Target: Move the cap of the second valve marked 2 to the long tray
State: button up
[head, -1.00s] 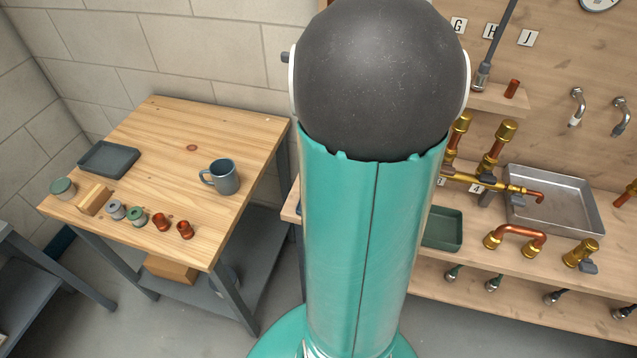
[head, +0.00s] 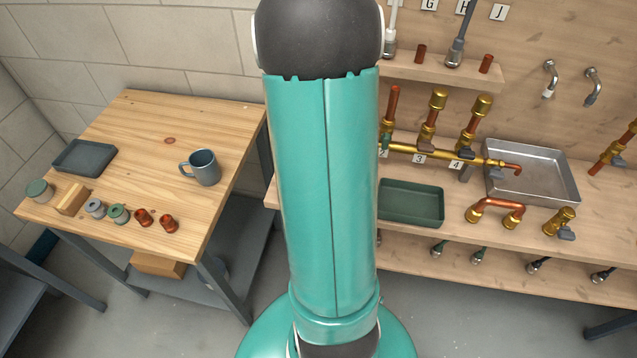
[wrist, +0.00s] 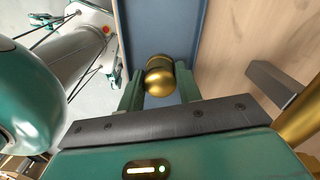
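A round brass cap (wrist: 160,76) sits between the two green fingers of my gripper (wrist: 160,88) in the wrist view, and the fingers appear closed on it. Beyond it is a blue-grey tray floor, the long tray (wrist: 160,28), with a pale rim at its left. The cap appears over the tray; its height above it is hard to tell. In the head view the riser near the partly hidden 2 label (head: 384,152) shows a bare copper top (head: 393,92). My gripper and the long tray are hidden behind my arm there.
Risers by labels 3 and 4 carry brass caps (head: 438,98) (head: 482,105). A green tray (head: 411,204) and a metal basin (head: 530,172) are on the bench. A wooden table (head: 170,120) with a mug (head: 203,167) and small fittings stands left.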

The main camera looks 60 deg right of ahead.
jog(key=shift+o, duration=0.6)
notch_tip(320, 180, up, 12)
jog(key=r, duration=0.1)
jog(key=w+a+r+n+t, duration=0.1)
jog(key=w+a+r+n, duration=0.25)
jog(key=a+n, duration=0.3)
jog(key=w+a+r+n+t, duration=0.1)
jog(key=w+a+r+n, duration=0.1)
jog(key=a+r+n, duration=0.35)
jog(key=s+a+r+n+t, duration=0.1)
jog(key=a+r+n, duration=0.1)
jog(key=a+n, duration=0.6)
jog(key=s+a+r+n+t, duration=0.2)
jog(key=a+n, duration=0.6)
jog(key=a, duration=0.2)
jog(key=shift+s+a+r+n+t, duration=0.15)
jog(key=shift+a+r+n+t, duration=0.05)
jog(key=shift+a+n+t, duration=0.1)
